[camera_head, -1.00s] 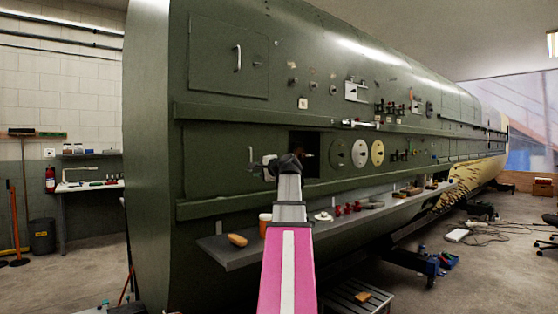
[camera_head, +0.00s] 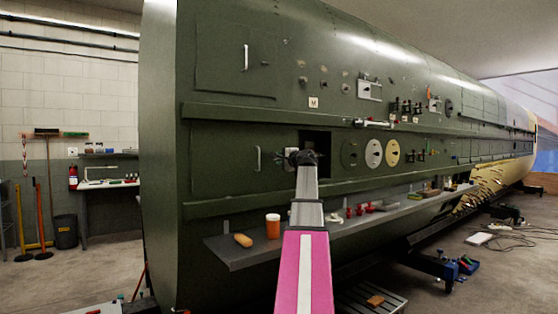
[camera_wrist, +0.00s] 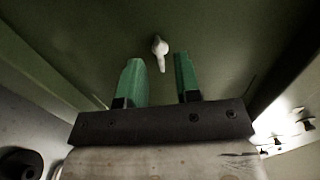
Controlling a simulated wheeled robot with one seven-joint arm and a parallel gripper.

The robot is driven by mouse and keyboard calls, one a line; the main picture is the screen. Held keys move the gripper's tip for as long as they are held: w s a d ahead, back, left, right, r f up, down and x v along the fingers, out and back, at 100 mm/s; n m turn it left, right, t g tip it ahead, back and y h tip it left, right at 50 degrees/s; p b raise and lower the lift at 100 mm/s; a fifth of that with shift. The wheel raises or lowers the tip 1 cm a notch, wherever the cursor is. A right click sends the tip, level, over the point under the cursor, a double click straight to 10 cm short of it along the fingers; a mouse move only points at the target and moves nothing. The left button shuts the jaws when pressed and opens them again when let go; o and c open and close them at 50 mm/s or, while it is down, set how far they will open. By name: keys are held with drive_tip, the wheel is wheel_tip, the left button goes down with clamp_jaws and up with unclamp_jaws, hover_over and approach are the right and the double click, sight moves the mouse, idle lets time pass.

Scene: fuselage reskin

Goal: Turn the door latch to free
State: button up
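The latch (camera_wrist: 160,48) is a small pale lever on the dark green skin in the wrist view. Its narrow end points down, toward the space between my fingertips. My gripper (camera_wrist: 158,80) is open, with one green finger on each side below the latch. The fingers appear apart from the latch, and nothing is between them. In the head view my gripper (camera_head: 283,157) is at the lower door panel (camera_head: 225,160), right of its pale handle (camera_head: 257,159). The latch cannot be made out there behind my gripper and wrist.
A dark square opening (camera_head: 318,141) lies just right of my wrist. Round discs (camera_head: 373,153) sit farther right. A shelf (camera_head: 228,252) juts out below with an orange jar (camera_head: 273,226) and several tools. A ledge (camera_head: 230,113) runs above the lower panel.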

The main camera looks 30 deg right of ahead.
drive_tip(key=shift+w+a, duration=0.1)
drive_tip(key=shift+w, duration=0.75)
clamp_jaws()
drive_tip(key=shift+n, duration=9)
